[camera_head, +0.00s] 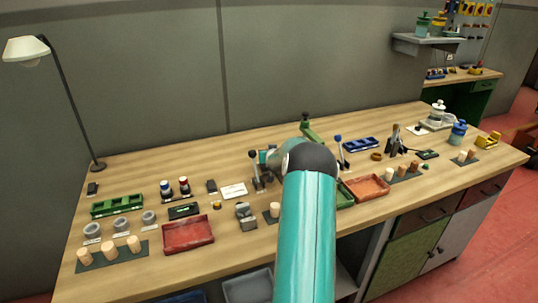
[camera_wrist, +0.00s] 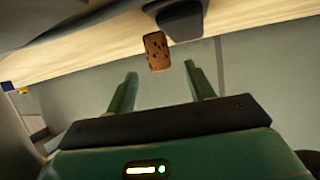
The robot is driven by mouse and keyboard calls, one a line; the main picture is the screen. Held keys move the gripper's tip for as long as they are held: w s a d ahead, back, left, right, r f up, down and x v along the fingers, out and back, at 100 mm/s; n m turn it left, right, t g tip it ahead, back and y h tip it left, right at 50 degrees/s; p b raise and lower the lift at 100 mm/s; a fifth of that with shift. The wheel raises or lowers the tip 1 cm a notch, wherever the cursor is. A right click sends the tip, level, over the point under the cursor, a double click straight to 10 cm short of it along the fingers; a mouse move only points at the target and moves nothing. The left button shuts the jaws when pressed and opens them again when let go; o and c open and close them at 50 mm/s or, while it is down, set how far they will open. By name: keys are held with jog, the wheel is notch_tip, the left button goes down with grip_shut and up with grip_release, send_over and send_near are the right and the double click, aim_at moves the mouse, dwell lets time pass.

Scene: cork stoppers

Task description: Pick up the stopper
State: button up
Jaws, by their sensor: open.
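In the wrist view a brown, dark-speckled cork stopper (camera_wrist: 157,51) shows just beyond the fingertips, roughly between them in the picture. My gripper (camera_wrist: 160,69) is open, with its two green fingers apart and nothing between them. A gap shows between the fingers and the stopper. In the head view several cork stoppers stand on the bench: a pale group with one stopper (camera_head: 110,251) at the left, a single one (camera_head: 275,210) beside my arm, and others (camera_head: 401,170) at the right. My arm hides part of the bench there, and I cannot tell which stopper the wrist view shows.
The wooden bench (camera_head: 130,185) holds a red tray (camera_head: 188,234) left of my arm and an orange-red tray (camera_head: 366,188) right of it. A green rack (camera_head: 117,206), a blue rack (camera_head: 360,145) and a lamp (camera_head: 72,110) stand farther back. Bare wood lies along the back left.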

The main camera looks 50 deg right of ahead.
jog(key=shift+x, duration=0.95)
jog(key=c, duration=1.1)
jog(key=shift+r, duration=0.15)
